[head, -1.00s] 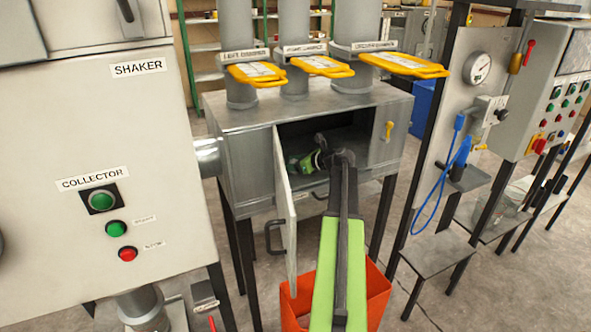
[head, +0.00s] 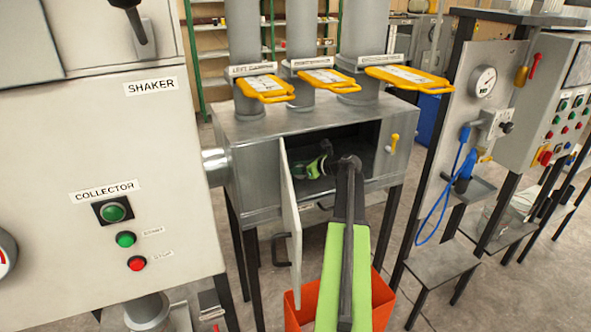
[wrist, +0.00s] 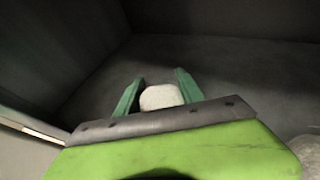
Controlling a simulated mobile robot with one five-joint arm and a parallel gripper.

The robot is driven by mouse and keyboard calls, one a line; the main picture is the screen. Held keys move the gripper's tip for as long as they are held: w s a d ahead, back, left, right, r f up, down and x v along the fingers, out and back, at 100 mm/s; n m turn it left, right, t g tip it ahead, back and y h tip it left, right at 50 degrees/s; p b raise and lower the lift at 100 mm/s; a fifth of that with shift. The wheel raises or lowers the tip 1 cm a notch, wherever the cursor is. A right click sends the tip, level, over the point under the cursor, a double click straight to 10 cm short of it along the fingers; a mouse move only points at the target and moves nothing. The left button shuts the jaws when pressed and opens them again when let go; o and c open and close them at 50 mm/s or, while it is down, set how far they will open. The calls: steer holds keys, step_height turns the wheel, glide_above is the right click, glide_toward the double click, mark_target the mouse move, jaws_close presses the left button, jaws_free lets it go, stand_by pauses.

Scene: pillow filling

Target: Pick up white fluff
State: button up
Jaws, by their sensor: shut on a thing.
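In the wrist view, a small rounded piece of white fluff (wrist: 160,97) sits between the two green fingers of my gripper (wrist: 157,92). The gripper is shut on it, inside the dark grey metal box. In the head view my gripper (head: 318,168) is in the open front of the box (head: 262,128), towards the left of the opening. The fluff cannot be made out there.
A pale rounded thing (wrist: 309,152) shows at the wrist view's lower right edge. The box's open door (head: 291,225) stands left of my arm. An orange bin (head: 381,300) is below the arm. The shaker cabinet (head: 95,190) is at the left.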

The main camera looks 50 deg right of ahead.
step_height(320, 180, up, 3)
steer(key=shift+f+p, duration=0.1)
steer(key=shift+p, duration=0.7)
steer(key=s+d+r+p, duration=0.2)
steer(key=s+r, duration=0.1)
steer(key=s, duration=0.2)
steer(key=s+d+r+p, duration=0.2)
steer(key=s+p, duration=0.1)
steer(key=s, duration=0.2)
steer(key=shift+s+d+r+p, duration=0.3)
steer(key=shift+s+r+p, duration=0.05)
steer(key=shift+s+r, duration=0.05)
steer(key=shift+s, duration=0.1)
